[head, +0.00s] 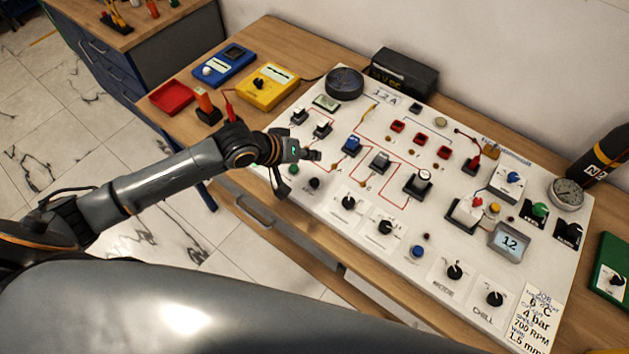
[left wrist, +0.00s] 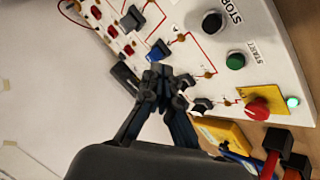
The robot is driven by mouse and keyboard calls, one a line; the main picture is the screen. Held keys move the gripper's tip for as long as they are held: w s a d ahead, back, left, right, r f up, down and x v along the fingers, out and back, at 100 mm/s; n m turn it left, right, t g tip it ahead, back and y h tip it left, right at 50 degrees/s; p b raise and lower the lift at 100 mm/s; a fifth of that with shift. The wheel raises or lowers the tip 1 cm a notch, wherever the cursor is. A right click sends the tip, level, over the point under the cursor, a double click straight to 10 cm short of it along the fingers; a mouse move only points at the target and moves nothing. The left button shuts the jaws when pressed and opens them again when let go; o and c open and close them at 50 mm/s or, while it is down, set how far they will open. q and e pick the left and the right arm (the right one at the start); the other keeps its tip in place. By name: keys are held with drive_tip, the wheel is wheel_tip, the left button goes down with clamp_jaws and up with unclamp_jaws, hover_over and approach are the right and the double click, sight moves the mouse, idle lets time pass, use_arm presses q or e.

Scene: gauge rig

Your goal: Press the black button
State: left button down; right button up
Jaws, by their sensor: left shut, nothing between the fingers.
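The black button (head: 314,183) sits on the white panel (head: 330,205) near its left front edge, beside a green button (head: 294,169). In the left wrist view the black button (left wrist: 211,22) is labelled STOP and the green one (left wrist: 235,61) START. My left gripper (head: 317,155) is shut and empty over the left part of the panel, behind the black button in the head view. In the left wrist view its closed fingertips (left wrist: 158,70) are close to a blue switch (left wrist: 158,50); I cannot tell their height. My right gripper is not in view.
Black knobs (head: 348,202), switches and red sockets cover the panel. A red knob on a yellow plate (left wrist: 264,108) lies beyond the START button. A yellow meter (head: 268,86), a blue meter (head: 224,65) and a red tray (head: 171,97) stand left of the panel.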

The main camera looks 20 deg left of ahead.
use_arm(q)
drive_tip(key=b, duration=0.7)
hover_over(312, 183)
wheel_tip(312, 183, down, 6)
drive_tip(key=shift+a+f, duration=0.1)
drive_tip(key=shift+f, duration=0.05)
drive_tip(key=shift+w+f, duration=0.1)
drive_tip(key=shift+f, duration=0.8)
drive_tip(key=shift+f, duration=0.15)
drive_tip(key=shift+f, duration=0.25)
